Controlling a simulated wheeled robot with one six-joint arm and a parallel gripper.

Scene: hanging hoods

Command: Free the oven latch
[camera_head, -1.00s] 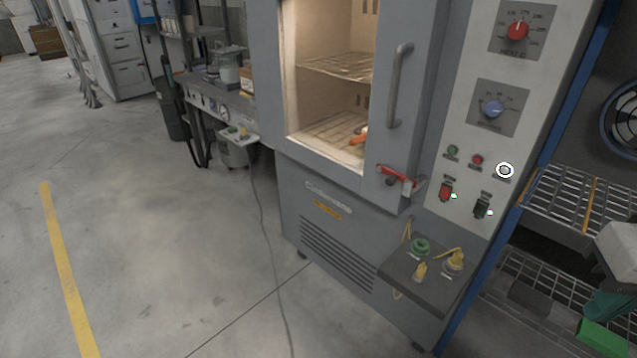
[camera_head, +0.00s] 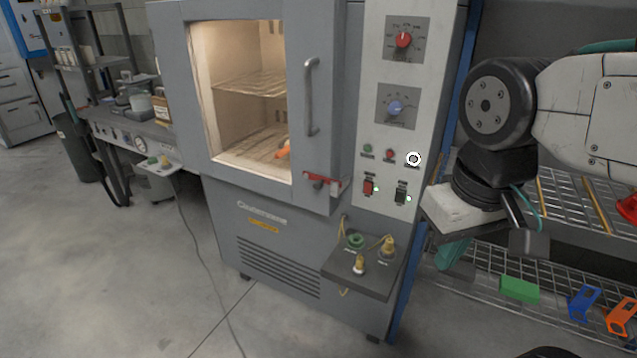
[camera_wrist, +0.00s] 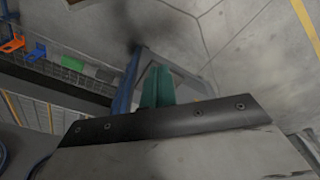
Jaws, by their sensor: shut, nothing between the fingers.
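The oven (camera_head: 265,225) is a grey cabinet with a lit chamber seen through its front. A red latch (camera_head: 322,178) sits at the lower right of the oven door, beneath the vertical grey handle (camera_head: 311,97). My gripper (camera_head: 449,256) hangs to the right of the oven and lower than the latch, well apart from it. Its teal fingers are shut and empty, and they also show in the wrist view (camera_wrist: 158,88). The latch is not in the wrist view. An orange item (camera_head: 284,150) lies on the rack inside; its form is unclear.
A small shelf (camera_head: 350,275) with a green ring and yellow-topped parts juts out below the latch. The control panel (camera_head: 405,130) stands right of the door. A wire rack (camera_head: 550,260) with green, blue and orange pieces is at the right. Floor at the front left is clear.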

